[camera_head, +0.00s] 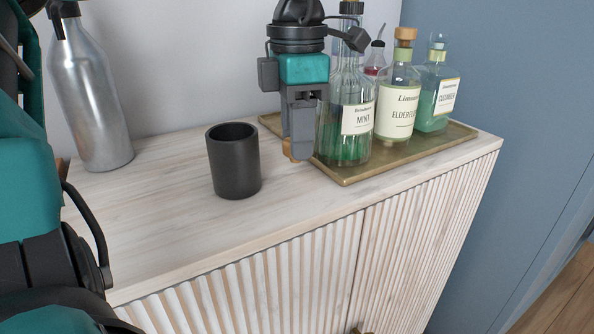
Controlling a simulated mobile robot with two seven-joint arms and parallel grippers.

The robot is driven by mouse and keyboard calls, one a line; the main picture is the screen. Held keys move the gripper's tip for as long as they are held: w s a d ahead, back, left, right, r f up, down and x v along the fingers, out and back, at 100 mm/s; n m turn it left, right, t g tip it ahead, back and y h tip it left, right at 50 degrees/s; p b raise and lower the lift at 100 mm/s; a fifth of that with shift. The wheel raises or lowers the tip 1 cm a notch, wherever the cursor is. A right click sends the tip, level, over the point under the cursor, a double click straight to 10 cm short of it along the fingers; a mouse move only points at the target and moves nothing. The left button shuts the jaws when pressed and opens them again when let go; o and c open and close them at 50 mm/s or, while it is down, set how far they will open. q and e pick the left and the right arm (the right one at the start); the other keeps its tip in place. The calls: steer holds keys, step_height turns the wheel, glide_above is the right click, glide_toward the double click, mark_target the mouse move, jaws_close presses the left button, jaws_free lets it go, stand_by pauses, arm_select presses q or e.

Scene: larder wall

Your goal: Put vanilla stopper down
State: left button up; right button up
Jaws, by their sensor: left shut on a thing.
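My left gripper (300,146) points down over the cabinet top, between the black cup and the mint bottle. It is shut on a small brown stopper (291,153), most of which its fingers hide. I take this for the vanilla stopper; no label shows on it. The stopper is close to the pale wooden top (295,185), by the left end of the tray, and I cannot tell if it touches. I see no bottle labelled vanilla. My right gripper is not in view.
A brass tray (350,180) holds the mint bottle (345,125), elderflower bottle (398,100), cucumber bottle (435,95) and a red bottle (376,62). A black cup (235,162) stands left of the gripper, a silver bottle (92,100) farther left. The front top is clear.

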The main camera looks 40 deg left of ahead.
arm_select(q)
step_height(320, 180, down, 5)
steer(key=shift+f+b, duration=0.2)
steer(key=shift+b, duration=0.6)
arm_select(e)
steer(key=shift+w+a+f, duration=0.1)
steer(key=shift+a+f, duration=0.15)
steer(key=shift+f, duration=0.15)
arm_select(q)
steer(key=shift+f, duration=0.1)
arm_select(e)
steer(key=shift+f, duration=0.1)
arm_select(q)
steer(key=o, duration=1)
steer(key=shift+r, duration=0.4)
step_height(320, 180, up, 11)
steer(key=p, duration=0.3)
steer(key=shift+f+p, duration=0.15)
steer(key=shift+p, duration=0.2)
steer(key=shift+r, duration=0.4)
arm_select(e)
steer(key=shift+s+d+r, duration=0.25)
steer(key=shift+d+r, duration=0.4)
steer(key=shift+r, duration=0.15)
